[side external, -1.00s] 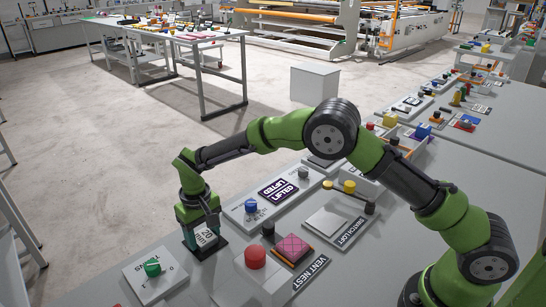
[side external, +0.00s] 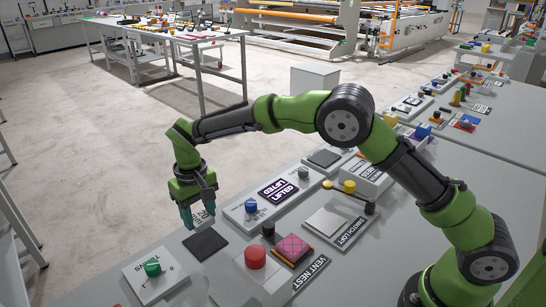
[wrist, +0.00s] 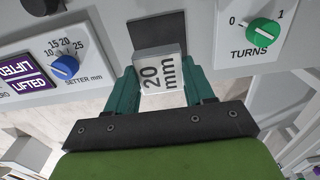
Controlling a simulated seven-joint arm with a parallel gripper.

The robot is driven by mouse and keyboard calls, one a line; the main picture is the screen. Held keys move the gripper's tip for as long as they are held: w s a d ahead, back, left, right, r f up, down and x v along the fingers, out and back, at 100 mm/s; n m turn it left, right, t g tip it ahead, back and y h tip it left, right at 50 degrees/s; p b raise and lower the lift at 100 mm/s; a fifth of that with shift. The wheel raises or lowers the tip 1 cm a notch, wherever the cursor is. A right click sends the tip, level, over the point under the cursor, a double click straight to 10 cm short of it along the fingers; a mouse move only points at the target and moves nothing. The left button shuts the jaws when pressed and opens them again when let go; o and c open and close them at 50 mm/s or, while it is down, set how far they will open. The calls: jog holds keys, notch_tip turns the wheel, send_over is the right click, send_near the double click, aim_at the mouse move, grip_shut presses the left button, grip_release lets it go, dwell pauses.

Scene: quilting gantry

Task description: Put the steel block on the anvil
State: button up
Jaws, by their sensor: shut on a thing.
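The steel block (wrist: 161,74) is a small pale block marked "20 mm". My gripper (side external: 198,211) is shut on it, with one teal finger on each side in the wrist view. The block also shows, partly hidden by the fingers, in the side view (side external: 205,219). It is held above the bench, close to a bare dark square pad (side external: 205,246), which also shows in the wrist view (wrist: 157,32). A light grey square plate (side external: 327,221) sits on the "SWATCH LOFT" panel. No label marks the anvil, so I cannot tell which surface it is.
A panel with a blue knob (side external: 251,207) and "LIFTED" display (side external: 278,190) lies right of my gripper. A green "TURNS" knob (side external: 152,268) is at the front left. A red button (side external: 255,257) and pink quilted swatch (side external: 292,248) are at the front.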

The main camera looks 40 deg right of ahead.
jog(key=r, duration=0.2)
jog(key=d+r, duration=0.1)
jog(key=r, duration=0.1)
jog(key=shift+w+d, duration=0.1)
jog(key=shift+w, duration=0.25)
jog(key=d+r+m, duration=0.1)
jog(key=d+r, duration=0.1)
jog(key=d, duration=0.3)
jog(key=n, duration=0.1)
send_over(326, 221)
notch_tip(326, 221, down, 7)
jog(key=shift+r, duration=0.1)
jog(key=shift+f, duration=2.4)
